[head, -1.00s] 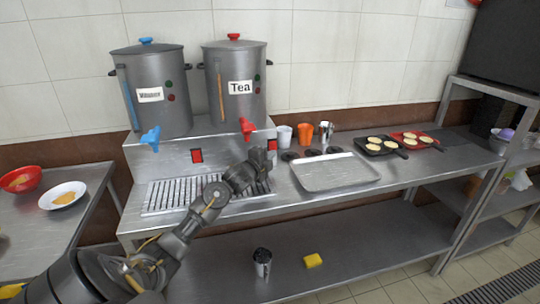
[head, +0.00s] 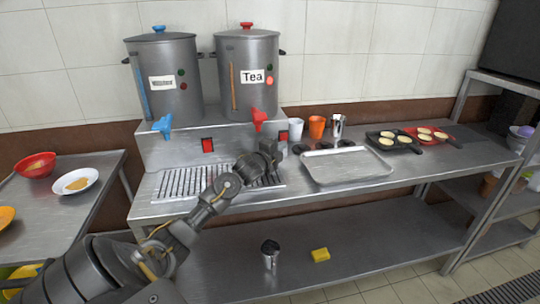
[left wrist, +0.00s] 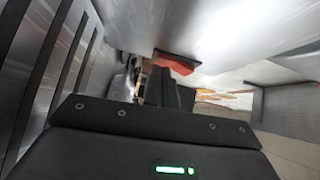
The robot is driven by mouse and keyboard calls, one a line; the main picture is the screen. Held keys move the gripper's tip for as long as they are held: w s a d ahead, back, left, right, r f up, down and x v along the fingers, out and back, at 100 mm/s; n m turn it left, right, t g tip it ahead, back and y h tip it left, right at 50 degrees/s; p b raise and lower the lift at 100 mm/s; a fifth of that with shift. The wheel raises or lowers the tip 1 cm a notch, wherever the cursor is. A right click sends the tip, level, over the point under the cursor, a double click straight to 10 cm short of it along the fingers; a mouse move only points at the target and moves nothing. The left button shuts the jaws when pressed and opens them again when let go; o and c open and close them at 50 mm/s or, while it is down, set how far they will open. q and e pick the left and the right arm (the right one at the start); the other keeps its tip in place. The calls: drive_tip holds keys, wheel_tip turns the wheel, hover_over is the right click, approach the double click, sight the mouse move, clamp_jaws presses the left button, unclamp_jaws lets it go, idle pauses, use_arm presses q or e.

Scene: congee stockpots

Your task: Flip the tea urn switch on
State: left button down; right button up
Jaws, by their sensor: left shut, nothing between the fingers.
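The tea urn (head: 247,75) is a grey pot with a red lid knob, a red tap (head: 259,119) and a "Tea" label. Its lower round lamp (head: 270,80) glows bright red; the one above is dark green. Below its tap, at the right of the metal stand, is a red switch (head: 283,136). My left gripper (head: 279,151) is shut and empty, just below this switch; whether it touches is unclear. In the left wrist view a red switch (left wrist: 176,63) shows just beyond the dark fingers (left wrist: 166,88).
A second urn (head: 167,80) with a blue tap stands left, with its own red switch (head: 207,145) below. A slatted drip tray (head: 170,185) lies under my arm. White (head: 295,129) and orange cups (head: 316,127), a metal jug (head: 337,126) and a metal tray (head: 345,167) are to the right.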

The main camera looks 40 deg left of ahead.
use_arm(q)
drive_tip(key=s, duration=0.3)
drive_tip(key=s+d, duration=0.1)
drive_tip(key=s, duration=0.5)
drive_tip(key=shift+s+d+r+b, duration=0.2)
drive_tip(key=shift+s+d+b, duration=0.05)
drive_tip(key=shift+d+b, duration=0.1)
drive_tip(key=shift+s+d+r, duration=0.1)
drive_tip(key=shift+s, duration=0.5)
use_arm(e)
drive_tip(key=shift+w+f, duration=0.15)
drive_tip(key=shift+w, duration=0.5)
drive_tip(key=shift+s+a, duration=0.1)
drive_tip(key=shift+a, duration=0.05)
